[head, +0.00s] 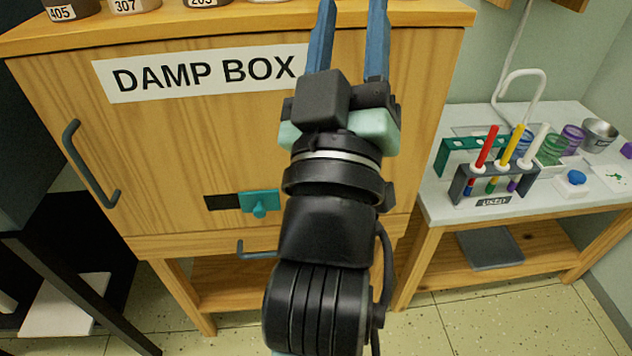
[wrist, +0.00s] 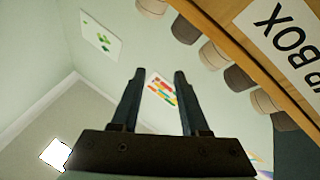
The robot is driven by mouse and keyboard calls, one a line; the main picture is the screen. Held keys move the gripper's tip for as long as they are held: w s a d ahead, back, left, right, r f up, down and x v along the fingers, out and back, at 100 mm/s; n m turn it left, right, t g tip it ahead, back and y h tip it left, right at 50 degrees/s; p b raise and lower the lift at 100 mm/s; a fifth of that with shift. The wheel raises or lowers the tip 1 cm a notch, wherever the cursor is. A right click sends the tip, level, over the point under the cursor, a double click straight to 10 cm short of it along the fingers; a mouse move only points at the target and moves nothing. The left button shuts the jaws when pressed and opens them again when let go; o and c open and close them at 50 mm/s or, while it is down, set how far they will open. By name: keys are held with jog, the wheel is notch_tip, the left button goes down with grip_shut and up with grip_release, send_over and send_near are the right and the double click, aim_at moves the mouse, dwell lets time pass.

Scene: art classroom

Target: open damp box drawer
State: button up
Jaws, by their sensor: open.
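The damp box (head: 200,140) is a light wooden cabinet with a black-and-white DAMP BOX label (head: 205,73). Its front door carries a dark vertical handle (head: 90,163) at the left. Below the door is a shallow drawer (head: 195,245) with a small dark handle (head: 257,251); it looks shut, and my arm hides its right part. My gripper (head: 350,15) is raised in front of the cabinet's upper right, open and empty, fingers pointing up in the head view. In the wrist view my gripper (wrist: 153,78) shows both fingers apart with nothing between them.
A teal latch (head: 260,202) sits on the door's lower part. Numbered jars (head: 133,5) stand on the cabinet top. At right, a low table (head: 432,205) holds a rack (head: 492,185) with coloured tools, cups and a metal bowl (head: 599,134). A black frame stands at left.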

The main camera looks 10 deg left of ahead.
jog(key=w+a+f+n+g+y, duration=0.1)
jog(key=a+f+n, duration=0.1)
jog(key=f, duration=0.4)
jog(key=w+a+f+n+g, duration=0.1)
jog(key=f+n+g, duration=0.15)
jog(key=f, duration=0.45)
jog(key=n+g+y+p, duration=0.25)
jog(key=n+g, duration=0.35)
jog(key=n, duration=0.6)
send_near(270, 256)
jog(key=shift+t, duration=0.25)
jog(key=b+x, duration=0.2)
jog(key=x, duration=0.3)
jog(key=b+x, duration=0.1)
jog(key=x, duration=0.4)
jog(key=shift+w+a+f+b, duration=0.1)
jog(key=shift+w+f+b, duration=0.1)
jog(key=shift+f+b, duration=0.15)
grip_shut()
